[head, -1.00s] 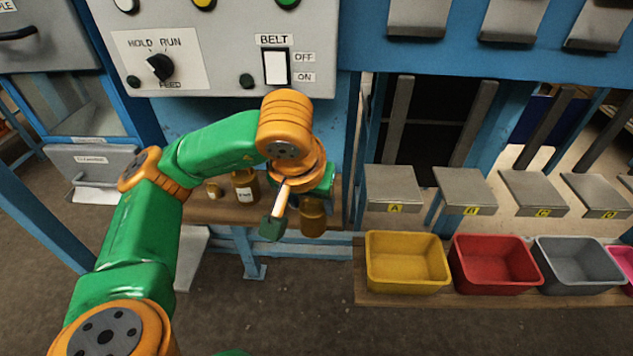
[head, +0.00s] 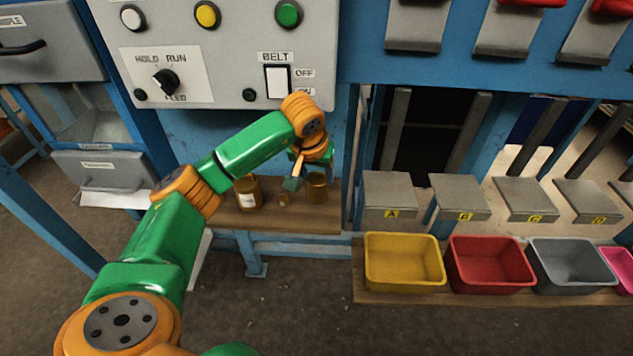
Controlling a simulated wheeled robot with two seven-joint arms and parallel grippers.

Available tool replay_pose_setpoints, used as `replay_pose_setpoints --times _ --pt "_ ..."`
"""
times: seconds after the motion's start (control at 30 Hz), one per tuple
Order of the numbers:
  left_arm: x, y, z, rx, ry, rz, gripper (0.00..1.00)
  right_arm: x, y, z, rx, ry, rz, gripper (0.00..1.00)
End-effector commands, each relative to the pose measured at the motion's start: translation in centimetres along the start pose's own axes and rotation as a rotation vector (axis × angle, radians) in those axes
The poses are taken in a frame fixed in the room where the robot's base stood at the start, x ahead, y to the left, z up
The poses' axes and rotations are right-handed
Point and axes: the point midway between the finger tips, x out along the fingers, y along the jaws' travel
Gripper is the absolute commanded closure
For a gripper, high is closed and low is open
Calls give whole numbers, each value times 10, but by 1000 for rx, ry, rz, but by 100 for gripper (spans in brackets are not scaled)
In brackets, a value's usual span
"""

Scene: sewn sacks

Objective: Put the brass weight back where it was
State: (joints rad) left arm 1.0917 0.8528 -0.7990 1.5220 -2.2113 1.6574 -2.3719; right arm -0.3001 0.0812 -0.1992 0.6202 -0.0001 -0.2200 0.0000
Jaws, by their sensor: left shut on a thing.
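A brass weight (head: 317,190), a plain brown-gold cylinder, is upright at the right end of the wooden shelf (head: 270,222) under the control panel. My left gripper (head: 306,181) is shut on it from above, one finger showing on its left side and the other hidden. I cannot tell if its base touches the shelf or hangs just above it. A small brass weight (head: 283,200) stands between the two. My right gripper is not in view.
The grey control panel (head: 225,85) with knob and belt switch is right behind and above my left arm. A blue post stands right of the shelf. Yellow (head: 404,283), red (head: 490,286) and grey (head: 572,286) bins stand on a low board at the right. The shelf front is bare.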

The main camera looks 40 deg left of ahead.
Motion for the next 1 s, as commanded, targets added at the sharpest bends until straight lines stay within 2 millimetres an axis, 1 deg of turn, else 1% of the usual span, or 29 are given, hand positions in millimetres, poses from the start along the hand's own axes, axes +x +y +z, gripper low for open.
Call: replay_pose_setpoints --times 0.17,0.2,0.27,0.53,0.57,0.6,0.63,0.67,0.9,1.0 --pt "24 0 11 0 -1 0 100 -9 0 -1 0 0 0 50" --pt "26 0 10 -1 -2 1 100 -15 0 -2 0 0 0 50" --pt "30 0 9 -1 1 1 100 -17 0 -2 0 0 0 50" --pt "35 -1 10 0 3 1 100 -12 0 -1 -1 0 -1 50" --pt "35 -1 11 1 -1 0 30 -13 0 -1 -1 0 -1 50" --pt "35 -1 11 0 -1 0 19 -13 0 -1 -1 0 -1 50" --pt "35 -1 11 0 -1 0 11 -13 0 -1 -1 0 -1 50" --pt "35 -1 11 0 -1 0 8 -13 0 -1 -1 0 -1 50" --pt "35 -1 11 0 -1 0 8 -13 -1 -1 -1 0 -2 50" --pt "29 -1 10 -1 2 1 8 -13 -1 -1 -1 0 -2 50"
